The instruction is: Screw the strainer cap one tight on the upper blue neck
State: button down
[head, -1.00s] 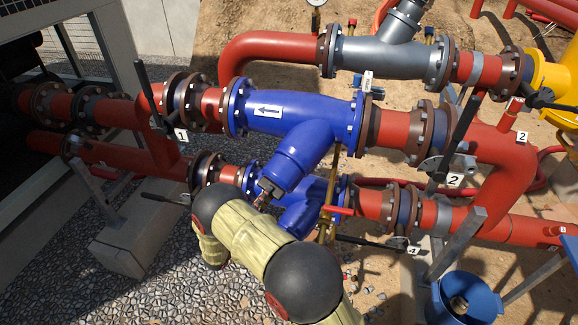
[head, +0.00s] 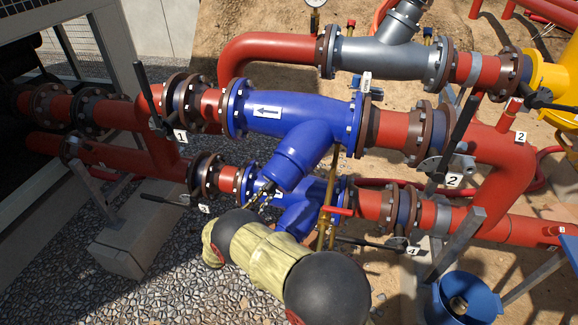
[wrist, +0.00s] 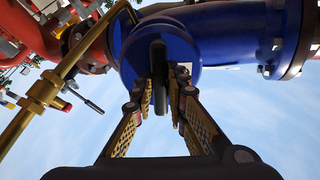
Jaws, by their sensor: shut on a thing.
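The upper blue neck (head: 297,158) slants down and left from the upper blue strainer body (head: 265,105). My gripper (head: 263,192) is at the neck's lower end, mostly hidden by my wrist. In the wrist view my gripper (wrist: 162,82) points up at the round blue end of the neck (wrist: 190,50). Its fingers are closed on a dark upright piece at that end, which looks like the grip of strainer cap one (wrist: 159,88). The seam between cap and neck is not clear, so I cannot tell how tightly it sits.
A brass pipe (wrist: 50,88) runs close to the left of my gripper in the wrist view. The lower blue strainer (head: 300,215) and a red-handled valve (head: 338,211) are just below and right. A blue bucket-like container (head: 465,300) stands front right. Gravel (head: 150,260) lies front left.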

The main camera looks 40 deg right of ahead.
jog(key=shift+w+d+r+m, duration=0.1)
jog(key=shift+w+r+m, duration=0.1)
jog(key=shift+r+m, duration=0.2)
jog(key=c, duration=2)
grip_release()
jog(key=shift+d+f, duration=0.15)
jog(key=shift+d, duration=0.1)
jog(key=shift+c, duration=0.2)
jog(key=o, duration=0.4)
jog(key=shift+s+a+f, duration=0.1)
jog(key=shift+a+f, duration=0.05)
jog(key=shift+c, duration=0.2)
jog(key=shift+o, duration=0.3)
jog(key=shift+f, duration=0.1)
jog(key=shift+a, duration=0.15)
